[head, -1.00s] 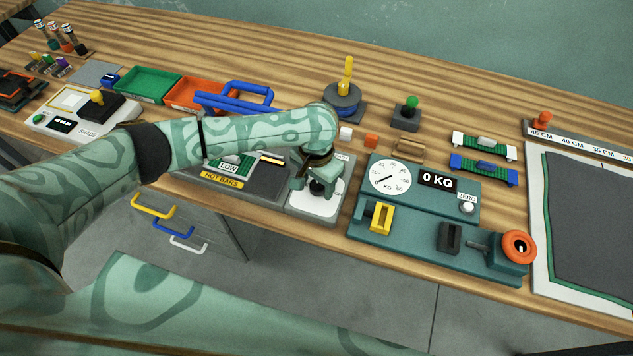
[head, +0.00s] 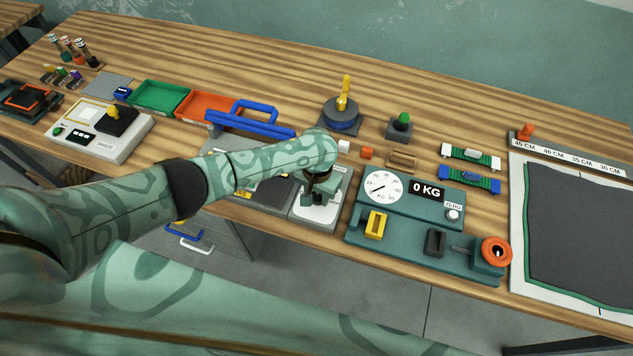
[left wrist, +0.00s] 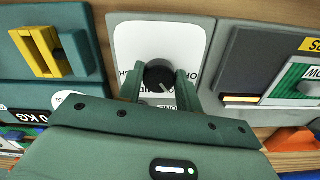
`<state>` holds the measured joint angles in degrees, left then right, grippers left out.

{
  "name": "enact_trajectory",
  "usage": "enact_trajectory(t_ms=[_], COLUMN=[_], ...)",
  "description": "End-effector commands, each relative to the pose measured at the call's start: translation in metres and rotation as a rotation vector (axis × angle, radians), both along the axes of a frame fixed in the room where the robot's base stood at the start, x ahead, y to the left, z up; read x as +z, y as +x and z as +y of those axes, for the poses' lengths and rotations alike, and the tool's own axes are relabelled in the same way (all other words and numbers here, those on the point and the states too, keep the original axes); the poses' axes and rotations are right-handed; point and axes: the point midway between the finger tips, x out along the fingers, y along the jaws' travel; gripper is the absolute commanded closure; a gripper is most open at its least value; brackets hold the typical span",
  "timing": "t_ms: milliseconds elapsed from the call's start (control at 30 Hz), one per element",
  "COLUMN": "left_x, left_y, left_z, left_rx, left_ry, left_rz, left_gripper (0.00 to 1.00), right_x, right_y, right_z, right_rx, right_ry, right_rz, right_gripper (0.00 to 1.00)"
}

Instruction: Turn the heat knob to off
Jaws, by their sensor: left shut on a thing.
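The heat knob (left wrist: 159,76) is a round black knob with a pale pointer line, on a white-faced grey panel (left wrist: 187,39). In the left wrist view, its pointer slants toward the lower right; the lettering around it is partly covered. My left gripper (left wrist: 160,84) is shut on the knob, one green finger on each side. In the head view, my left gripper (head: 318,192) is over the white panel (head: 317,212), and hand and forearm hide most of the knob. My right gripper is not in view.
Just right of the panel stands a teal scale unit (head: 400,247) with a dial and yellow block. Left of it is the grey hot-bar unit (head: 270,194), partly under my forearm.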

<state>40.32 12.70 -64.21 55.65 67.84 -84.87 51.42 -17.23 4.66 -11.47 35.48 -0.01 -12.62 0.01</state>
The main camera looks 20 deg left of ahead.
Motion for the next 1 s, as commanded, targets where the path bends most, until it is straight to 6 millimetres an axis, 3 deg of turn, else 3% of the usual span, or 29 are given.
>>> enact_trajectory(t_ms=[33, 300, 700, 1000], left_x=[0.011, 0.004, 0.0, 0.0], left_y=[-0.002, -0.002, 0.0, 0.001], left_z=[-0.002, -0.003, -0.004, -0.004], left_rx=[0.03, 0.21, 0.54, 0.68], left_ry=[-0.003, -0.003, -0.002, -0.001], left_rz=[0.006, 0.005, 0.001, 0.0], left_gripper=[0.88, 0.88, 0.88, 0.88], right_x=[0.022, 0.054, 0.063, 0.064], right_y=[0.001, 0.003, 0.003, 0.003], right_z=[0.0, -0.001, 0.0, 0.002], right_rx=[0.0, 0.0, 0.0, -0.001], right_ry=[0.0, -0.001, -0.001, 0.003], right_rz=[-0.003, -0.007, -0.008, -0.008], right_gripper=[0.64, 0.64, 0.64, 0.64])
